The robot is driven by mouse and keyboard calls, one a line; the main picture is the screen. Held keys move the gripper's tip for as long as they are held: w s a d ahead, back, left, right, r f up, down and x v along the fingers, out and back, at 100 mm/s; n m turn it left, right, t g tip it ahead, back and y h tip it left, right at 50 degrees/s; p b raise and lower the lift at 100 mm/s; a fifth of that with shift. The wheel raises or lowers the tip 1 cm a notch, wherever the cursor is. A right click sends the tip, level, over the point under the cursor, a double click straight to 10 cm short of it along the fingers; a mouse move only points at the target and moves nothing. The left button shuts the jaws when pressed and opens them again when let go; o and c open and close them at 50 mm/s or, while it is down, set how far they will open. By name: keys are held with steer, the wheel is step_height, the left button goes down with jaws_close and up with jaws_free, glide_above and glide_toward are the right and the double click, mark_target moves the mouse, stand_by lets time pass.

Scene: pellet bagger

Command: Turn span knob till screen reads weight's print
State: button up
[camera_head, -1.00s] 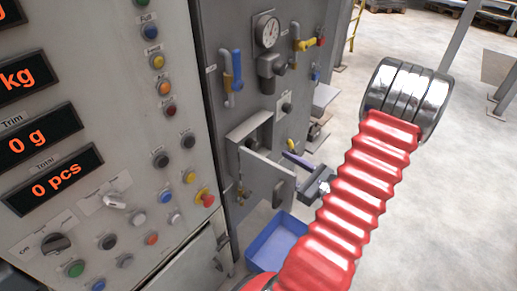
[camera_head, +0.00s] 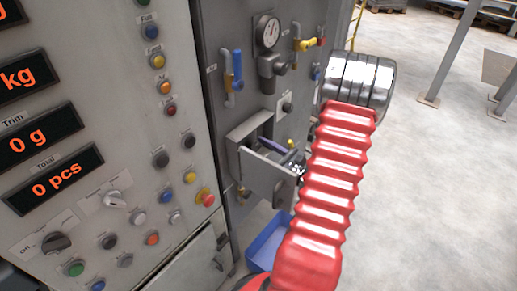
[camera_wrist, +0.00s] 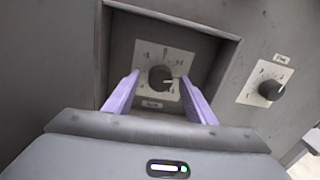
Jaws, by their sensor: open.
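A dark knob (camera_wrist: 160,78) with a pale pointer sits on a white scale plate inside a recess in the wrist view. The small label under it is too blurred to read. My gripper (camera_wrist: 160,100) is open, its two purple fingers on either side of the knob and apart from it. In the head view my gripper (camera_head: 272,144) reaches into the recess behind the open grey door (camera_head: 262,178). The kg screen (camera_head: 18,78) is cut off at the left, so its number is hidden. No weight is visible.
A second knob (camera_wrist: 270,90) is on the panel right of the recess. Other screens read 0 g (camera_head: 30,142) and 0 pcs (camera_head: 55,182). Many buttons cover the left panel. A gauge (camera_head: 267,32) and valve handles are above the recess, a blue bin (camera_head: 268,245) below.

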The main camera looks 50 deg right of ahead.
steer(key=shift+w, duration=0.1)
steer(key=c, duration=1)
